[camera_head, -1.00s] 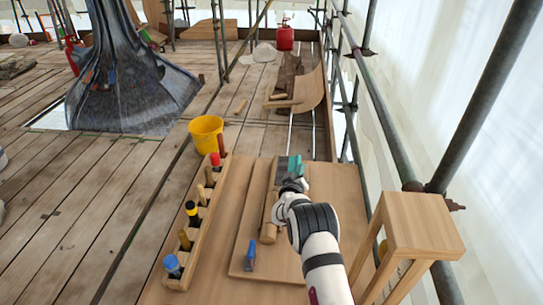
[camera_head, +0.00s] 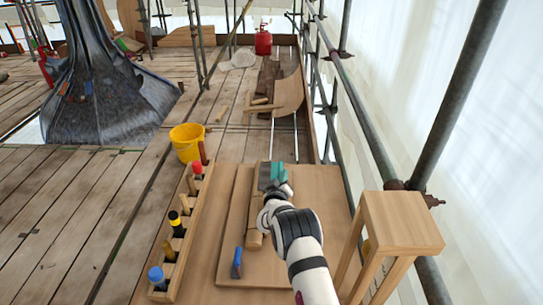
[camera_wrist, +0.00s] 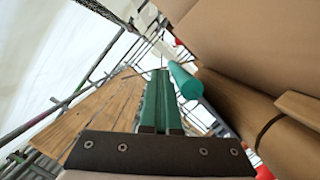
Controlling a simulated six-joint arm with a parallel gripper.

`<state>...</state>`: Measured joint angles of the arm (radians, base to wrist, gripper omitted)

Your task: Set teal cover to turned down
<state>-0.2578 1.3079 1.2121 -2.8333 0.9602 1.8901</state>
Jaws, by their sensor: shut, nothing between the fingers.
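My gripper (camera_head: 279,168) is over the far part of the wooden work board in the head view, beside a long wooden piece (camera_head: 254,222). In the wrist view its two green fingers (camera_wrist: 160,76) lie side by side, shut and empty. A teal rounded piece (camera_wrist: 185,80), which looks like the teal cover, shows just right of the fingertips, at the end of a brown roll-like form (camera_wrist: 245,110). I cannot tell whether the fingers touch it. In the head view the cover is hard to separate from my fingers, so its turned position cannot be told.
A wooden rack (camera_head: 180,240) of several tools stands left of the board. A blue-handled tool (camera_head: 237,262) lies on the board's near part. A yellow bucket (camera_head: 187,142) stands behind the rack. A wooden stool (camera_head: 400,225) and scaffold poles (camera_head: 365,130) bound the right side.

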